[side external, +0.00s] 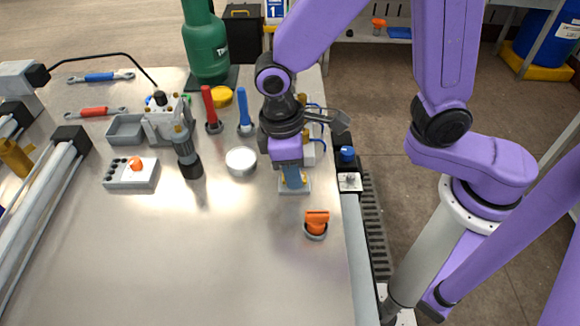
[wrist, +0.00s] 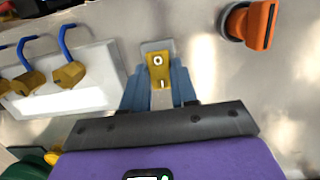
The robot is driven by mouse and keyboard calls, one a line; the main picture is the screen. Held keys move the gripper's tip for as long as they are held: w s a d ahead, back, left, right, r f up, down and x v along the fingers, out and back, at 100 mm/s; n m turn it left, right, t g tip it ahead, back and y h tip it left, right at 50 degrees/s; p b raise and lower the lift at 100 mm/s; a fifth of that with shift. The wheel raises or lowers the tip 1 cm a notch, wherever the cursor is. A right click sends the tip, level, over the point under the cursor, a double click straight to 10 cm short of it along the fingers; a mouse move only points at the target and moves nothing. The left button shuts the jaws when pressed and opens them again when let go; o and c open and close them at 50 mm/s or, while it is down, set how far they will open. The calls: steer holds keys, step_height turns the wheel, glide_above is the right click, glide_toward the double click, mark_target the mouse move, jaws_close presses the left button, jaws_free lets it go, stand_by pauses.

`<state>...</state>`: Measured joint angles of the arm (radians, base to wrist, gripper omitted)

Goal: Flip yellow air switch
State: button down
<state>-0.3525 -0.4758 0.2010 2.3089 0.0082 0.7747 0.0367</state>
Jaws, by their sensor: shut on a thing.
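The yellow air switch (wrist: 158,66), marked O and I, stands on a small grey base, which also shows in the side external view (side external: 284,189). My gripper (wrist: 158,84) points down at it, with a blue finger on each side of the yellow lever. It is shut on the lever. In the side external view my gripper (side external: 294,181) is low over the base near the table's right edge, and the fingers hide most of the lever.
An orange knob (side external: 316,222) stands close by, nearer the camera. A pale block with brass fittings and blue hoses (wrist: 70,85) is beside the switch. A silver round piece (side external: 241,161) and red (side external: 209,106) and blue (side external: 244,111) handles stand left. The front table is clear.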

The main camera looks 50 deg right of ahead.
steer(key=shift+s+d+t+y, duration=0.2)
steer(key=shift+t+y, duration=0.6)
steer(key=c, duration=0.9)
jaws_free()
steer(key=r, duration=1.7)
steer(key=shift+s+d+r, duration=0.25)
steer(key=shift+f, duration=0.1)
